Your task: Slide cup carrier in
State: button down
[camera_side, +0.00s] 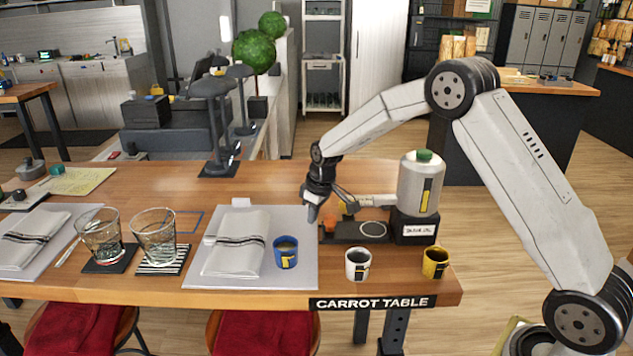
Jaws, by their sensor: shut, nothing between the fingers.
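A dark flat carrier (347,232) with a pale ring marked on it lies on the table, reaching left from the black base of a dispenser (414,230). I take this to be the cup carrier; no cup stands on its ring. The dispenser has a white tank with a green cap. My gripper (311,213) points down at the carrier's left end, fingers shut and empty. Whether it touches the carrier cannot be told. A small orange part (330,222) shows just right of the fingertips.
Blue (286,252), white (358,264) and yellow (436,262) cups stand along the front. A pale placemat (300,278) with a folded napkin (236,247) lies left, then two glasses on coasters. A dark lamp (213,110) stands behind. The front table edge is close to the cups.

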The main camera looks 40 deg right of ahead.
notch_tip(320, 180, up, 7)
dwell(1.1)
jog(key=shift+f, duration=0.1)
jog(key=s+a+f+m, duration=0.1)
jog(key=s+a+f, duration=0.1)
jog(key=s, duration=1.1)
jog(key=s+a+f+m, duration=0.2)
jog(key=s+a, duration=0.2)
jog(key=s, duration=0.9)
jog(key=shift+s+h, duration=0.3)
